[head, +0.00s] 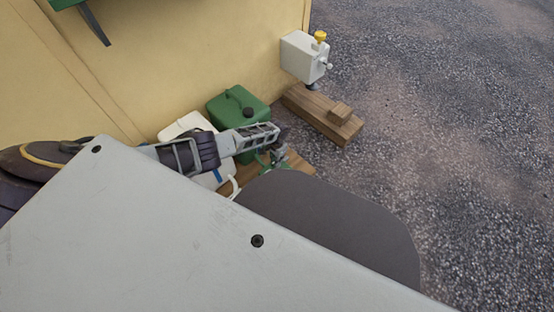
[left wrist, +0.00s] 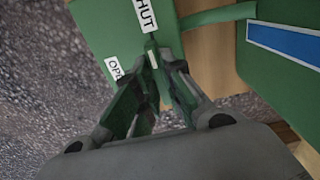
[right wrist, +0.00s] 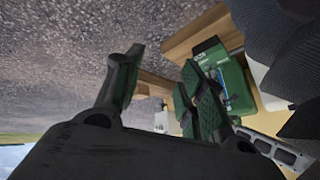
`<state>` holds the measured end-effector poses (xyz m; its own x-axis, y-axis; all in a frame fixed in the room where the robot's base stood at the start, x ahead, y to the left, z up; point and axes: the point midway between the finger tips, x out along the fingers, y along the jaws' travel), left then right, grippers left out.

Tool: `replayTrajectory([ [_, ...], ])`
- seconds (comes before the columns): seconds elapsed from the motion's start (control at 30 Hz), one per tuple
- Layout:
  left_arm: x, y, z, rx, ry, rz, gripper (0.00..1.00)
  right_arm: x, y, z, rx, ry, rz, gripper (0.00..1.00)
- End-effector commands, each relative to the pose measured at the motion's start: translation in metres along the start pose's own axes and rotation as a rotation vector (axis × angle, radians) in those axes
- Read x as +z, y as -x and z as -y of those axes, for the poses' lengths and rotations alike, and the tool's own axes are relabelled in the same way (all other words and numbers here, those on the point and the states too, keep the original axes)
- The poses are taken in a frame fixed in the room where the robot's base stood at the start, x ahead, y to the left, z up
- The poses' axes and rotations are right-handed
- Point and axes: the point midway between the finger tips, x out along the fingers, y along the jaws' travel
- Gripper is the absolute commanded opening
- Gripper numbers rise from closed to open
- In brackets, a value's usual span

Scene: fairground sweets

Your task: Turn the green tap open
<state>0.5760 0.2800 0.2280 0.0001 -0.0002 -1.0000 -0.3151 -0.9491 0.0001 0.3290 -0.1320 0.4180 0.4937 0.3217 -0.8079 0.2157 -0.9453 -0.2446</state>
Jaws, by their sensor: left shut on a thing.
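The green container (head: 233,104) stands by the yellow wall in the head view. In the left wrist view its green face (left wrist: 105,25) carries white labels, one partly reading "HUT" (left wrist: 147,14) and one partly reading "OP" (left wrist: 114,68). The green tap's lever (left wrist: 152,57) shows between the labels, at my left fingertips. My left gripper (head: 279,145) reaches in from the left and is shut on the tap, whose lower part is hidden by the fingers. My right gripper (right wrist: 158,88) is open and empty in the right wrist view, away from the tap.
A white container (head: 186,125) stands left of the green one. My own body covers the lower left of the head view. Gravel at right is clear.

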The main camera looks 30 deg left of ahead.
Motion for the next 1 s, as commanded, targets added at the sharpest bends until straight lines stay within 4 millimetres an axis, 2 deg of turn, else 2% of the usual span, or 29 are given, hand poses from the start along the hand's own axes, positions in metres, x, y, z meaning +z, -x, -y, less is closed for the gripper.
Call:
replayTrajectory([
  [0.37, 0.001, 0.0, -0.001, 0.001, 0.148, 0.002, 0.0, -0.006, 0.011, 0.002, 0.006, 0.01, 0.016, 0.4],
  [0.63, 0.001, 0.0, -0.001, 0.001, 0.353, 0.003, 0.0, -0.009, 0.02, 0.003, 0.015, 0.022, 0.05, 0.4],
  [1.0, 0.001, 0.0, -0.001, 0.002, 0.682, 0.003, 0.0, -0.022, 0.035, 0.003, 0.03, 0.04, 0.07, 0.4],
])
